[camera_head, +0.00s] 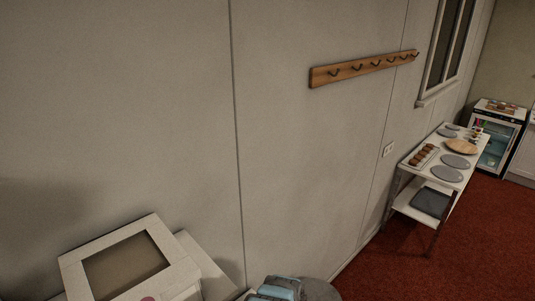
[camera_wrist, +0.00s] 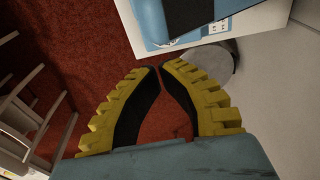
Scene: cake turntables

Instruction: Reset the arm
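My gripper (camera_wrist: 160,67) shows in the wrist view, with two yellow ribbed fingers and black inner pads. The fingertips come together, nearly touching, and the fingers bow apart nearer the palm. Only red floor shows between them, and nothing is held. The wrist view looks down at the floor. In the head view I cannot make out the gripper. A blue and dark part, likely of my own body, shows at the bottom edge there.
In the head view, a white-framed box (camera_head: 72,268) stands at lower left by the wall. A wooden hook rail (camera_head: 345,71) hangs on the wall. A white table (camera_head: 428,178) with plates and a fridge (camera_head: 497,137) stand at right. Red carpet (camera_head: 400,270) is open at lower right.

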